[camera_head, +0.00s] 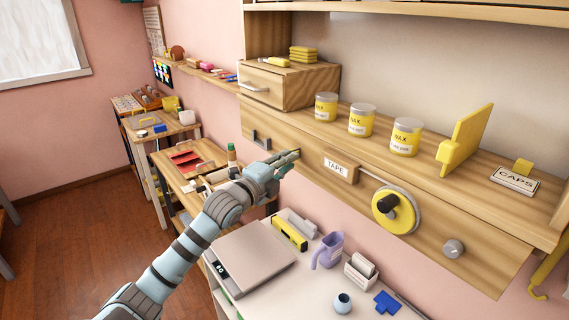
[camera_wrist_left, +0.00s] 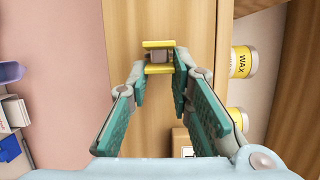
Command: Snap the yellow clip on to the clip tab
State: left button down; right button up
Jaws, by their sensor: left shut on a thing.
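My left gripper (camera_head: 288,160) is up against the wooden front board below the shelf, left of the TAPE block. In the left wrist view, my left gripper (camera_wrist_left: 161,66) is shut on the yellow clip (camera_wrist_left: 158,69). The clip shows as two yellow bars, one at the fingertips and one beyond them. A small grey-brown block, which looks like the clip tab (camera_wrist_left: 158,57), sits between the bars, in front of the board. I cannot tell whether the clip is fully seated on it. In the head view the fingers mostly hide the clip. My right gripper is out of view.
The TAPE block (camera_head: 340,167) and yellow tape wheel (camera_head: 405,217) are on the board right of the gripper. Several wax tins, such as this one (camera_head: 362,120), stand on the shelf above. A scale (camera_head: 250,258) and a purple jug (camera_head: 328,250) stand on the white worktop below.

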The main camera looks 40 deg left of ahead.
pick_arm(q)
jog(key=c, duration=1.4)
grip_release()
jog(key=shift+o, duration=0.2)
jog(key=s, duration=0.7)
jog(key=shift+s, duration=0.2)
